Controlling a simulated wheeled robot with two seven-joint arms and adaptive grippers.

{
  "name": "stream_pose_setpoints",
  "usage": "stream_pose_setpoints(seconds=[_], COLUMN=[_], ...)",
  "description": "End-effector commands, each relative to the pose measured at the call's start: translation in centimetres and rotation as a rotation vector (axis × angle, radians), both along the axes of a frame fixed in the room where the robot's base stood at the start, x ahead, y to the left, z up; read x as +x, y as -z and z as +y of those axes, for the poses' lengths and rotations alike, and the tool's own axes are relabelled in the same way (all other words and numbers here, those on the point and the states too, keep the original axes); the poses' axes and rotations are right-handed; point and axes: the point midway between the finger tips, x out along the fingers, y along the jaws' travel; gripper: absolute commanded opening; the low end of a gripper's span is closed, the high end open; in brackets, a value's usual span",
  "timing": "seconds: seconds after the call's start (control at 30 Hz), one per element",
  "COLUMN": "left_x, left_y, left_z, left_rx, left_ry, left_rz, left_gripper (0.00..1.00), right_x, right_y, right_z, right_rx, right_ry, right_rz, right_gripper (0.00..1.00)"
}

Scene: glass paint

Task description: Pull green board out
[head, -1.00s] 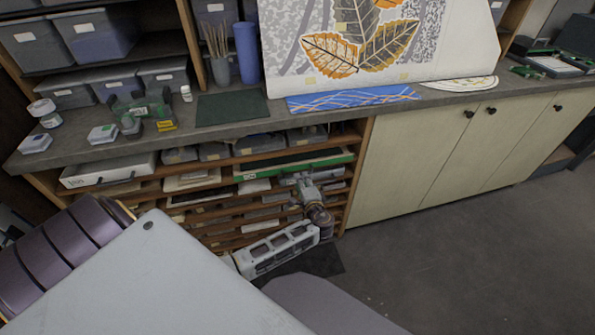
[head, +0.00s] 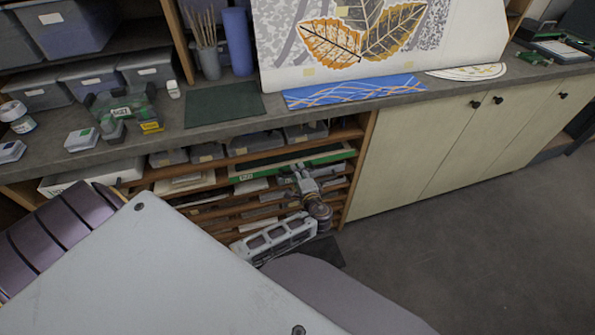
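The green board (head: 331,158) lies flat in an upper slot of the wooden rack under the counter. Its green front edge shows on the right, with a green corner and pale label at its left end. My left gripper (head: 298,172) is at the middle of the board's front edge and covers part of it. The gripper is small in view, and I cannot tell whether its fingers are open, shut or touching the board. My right gripper is not in view.
The wooden rack (head: 357,165) holds other boards and trays in slots above and below. The grey counter (head: 228,138) above bears a green tool (head: 118,112), a dark green mat and a blue patterned strip (head: 355,91). Pale cabinets (head: 405,160) stand to the right. The floor at right is clear.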

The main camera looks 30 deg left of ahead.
Motion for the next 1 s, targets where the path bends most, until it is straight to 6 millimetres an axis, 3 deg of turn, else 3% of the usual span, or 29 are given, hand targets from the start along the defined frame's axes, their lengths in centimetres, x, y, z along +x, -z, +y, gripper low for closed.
stream_pose_setpoints(seconds=[0.3, 0.53, 1.0], left_x=[-0.02, -0.01, -0.03], left_y=[0.00, 0.00, 0.03], left_z=[-0.04, -0.01, -0.04], left_rx=[0.000, 0.000, -0.001], left_ry=[0.000, 0.000, 0.000], left_rz=[0.000, 0.000, 0.001], left_gripper=[0.30, 0.00, 0.00], right_x=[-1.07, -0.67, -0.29], right_y=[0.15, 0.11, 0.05], right_z=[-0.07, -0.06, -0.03], right_rx=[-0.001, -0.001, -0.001], right_ry=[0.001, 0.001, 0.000], right_rz=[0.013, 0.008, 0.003], right_gripper=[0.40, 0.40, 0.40])
